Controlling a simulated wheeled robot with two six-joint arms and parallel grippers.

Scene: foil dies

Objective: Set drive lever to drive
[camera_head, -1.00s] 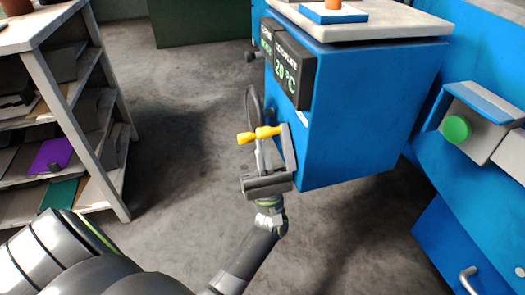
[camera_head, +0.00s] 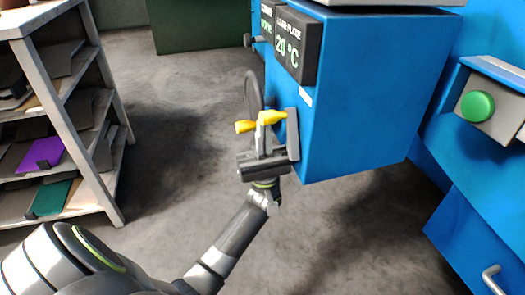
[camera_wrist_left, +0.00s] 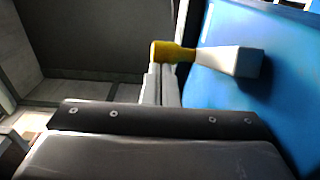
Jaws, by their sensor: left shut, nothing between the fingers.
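The drive lever, a yellow handle (camera_head: 272,117), sticks out from the left side of the blue machine in the head view. In the left wrist view its yellow end (camera_wrist_left: 172,53) joins a pale grey piece (camera_wrist_left: 235,62) by the blue panel. My left gripper (camera_head: 263,130) is at the lever, its fingers shut and empty. The fingertips overlap the yellow handle in the head view and sit just below its yellow end in the left wrist view. Whether they touch it I cannot tell. My right gripper is in neither view.
The blue machine (camera_head: 360,100) carries a dark display (camera_head: 290,45) reading 20 °C. A dark wheel (camera_head: 253,92) is just behind the lever. A green button (camera_head: 477,106) is at right. A shelf rack (camera_head: 85,140) stands at left, with open floor between.

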